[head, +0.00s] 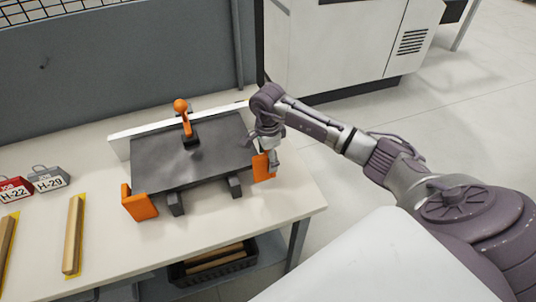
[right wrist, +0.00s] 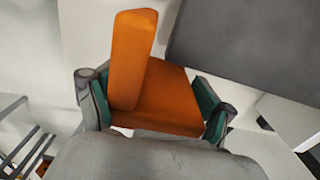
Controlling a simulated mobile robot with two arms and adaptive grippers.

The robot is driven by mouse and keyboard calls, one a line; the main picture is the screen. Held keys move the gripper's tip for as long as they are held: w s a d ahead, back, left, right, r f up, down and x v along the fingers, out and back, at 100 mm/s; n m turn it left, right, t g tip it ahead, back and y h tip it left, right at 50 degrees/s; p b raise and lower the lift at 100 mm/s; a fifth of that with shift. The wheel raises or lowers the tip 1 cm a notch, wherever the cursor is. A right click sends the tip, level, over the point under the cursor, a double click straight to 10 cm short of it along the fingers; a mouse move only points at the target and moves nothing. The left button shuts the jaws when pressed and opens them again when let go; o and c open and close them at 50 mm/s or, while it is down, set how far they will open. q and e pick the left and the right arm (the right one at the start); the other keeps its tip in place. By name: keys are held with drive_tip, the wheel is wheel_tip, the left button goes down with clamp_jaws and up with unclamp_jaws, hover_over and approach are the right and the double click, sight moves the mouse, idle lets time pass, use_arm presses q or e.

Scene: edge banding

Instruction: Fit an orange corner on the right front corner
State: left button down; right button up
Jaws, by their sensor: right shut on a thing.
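The dark grey panel (head: 205,158) lies raised on dark supports on the table. An orange corner (head: 262,167) is at its right front corner, held in my right gripper (head: 268,146). In the right wrist view this L-shaped corner (right wrist: 165,97) sits between the two green-padded fingers of my right gripper (right wrist: 158,105), which are shut on it. The panel (right wrist: 255,45) shows close beside it at upper right; I cannot tell if they touch. Another orange corner (head: 140,204) is at the panel's left front corner. My left gripper is not in view.
An orange-handled clamp (head: 185,118) stands at the panel's back edge, by a white fence (head: 125,143). Wooden strips (head: 73,235) on yellow mats and job tags (head: 48,180) lie at left. A dark crate (head: 210,265) is under the table. The table's front right (head: 295,195) is clear.

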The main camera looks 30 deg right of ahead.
drive_tip(key=shift+f+b, duration=0.95)
drive_tip(key=shift+f, duration=0.9)
drive_tip(key=shift+w+a+r+b, duration=0.15)
drive_tip(key=shift+w+a+b, duration=0.25)
drive_tip(key=shift+w+b, duration=0.2)
drive_tip(key=shift+w, duration=0.1)
drive_tip(key=o, duration=0.7)
drive_tip(key=shift+a, duration=0.1)
